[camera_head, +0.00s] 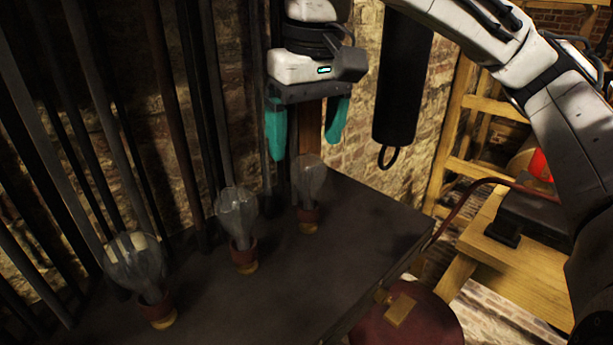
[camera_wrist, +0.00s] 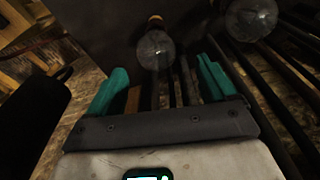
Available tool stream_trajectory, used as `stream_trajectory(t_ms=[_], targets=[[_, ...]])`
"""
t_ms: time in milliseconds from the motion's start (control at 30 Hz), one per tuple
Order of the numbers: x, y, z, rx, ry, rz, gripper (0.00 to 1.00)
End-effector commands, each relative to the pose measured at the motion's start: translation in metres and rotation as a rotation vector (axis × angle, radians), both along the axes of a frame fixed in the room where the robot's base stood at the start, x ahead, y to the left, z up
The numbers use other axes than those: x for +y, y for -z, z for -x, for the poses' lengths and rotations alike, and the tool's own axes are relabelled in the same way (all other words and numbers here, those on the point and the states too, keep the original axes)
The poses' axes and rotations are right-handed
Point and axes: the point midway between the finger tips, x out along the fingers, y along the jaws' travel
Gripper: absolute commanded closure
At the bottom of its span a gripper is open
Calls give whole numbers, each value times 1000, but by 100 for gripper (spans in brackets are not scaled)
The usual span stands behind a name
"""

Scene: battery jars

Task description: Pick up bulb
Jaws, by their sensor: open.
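Three clear glass bulbs with red and brass bases stand on a dark tabletop (camera_head: 320,265) in the head view. One is at the front left (camera_head: 135,265), one in the middle (camera_head: 238,218), and one at the back right (camera_head: 309,182). My gripper (camera_head: 306,148), with teal fingers, is open and points down just above and behind the back right bulb. In the wrist view, that bulb (camera_wrist: 155,50) lies ahead between the open fingertips of my gripper (camera_wrist: 160,75). Another bulb (camera_wrist: 250,18) shows at the upper right. Nothing is held.
Dark upright bars (camera_head: 170,100) and a brick wall stand behind and left of the table. A black cylinder (camera_head: 403,85) hangs right of my gripper. A wooden bench (camera_head: 525,265) is at the right, and a dark red rounded object (camera_head: 425,325) is at the bottom.

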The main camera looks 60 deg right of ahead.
Motion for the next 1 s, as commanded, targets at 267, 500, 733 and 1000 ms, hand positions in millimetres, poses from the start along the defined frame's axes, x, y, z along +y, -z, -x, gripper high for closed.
stream_trajectory(t_ms=[267,500,733,1000], targets=[[-5,30,0,2,0,-2,15],[-7,52,-3,0,0,0,15],[-7,53,-3,-1,0,0,16],[-7,53,-3,-1,-1,0,42]])
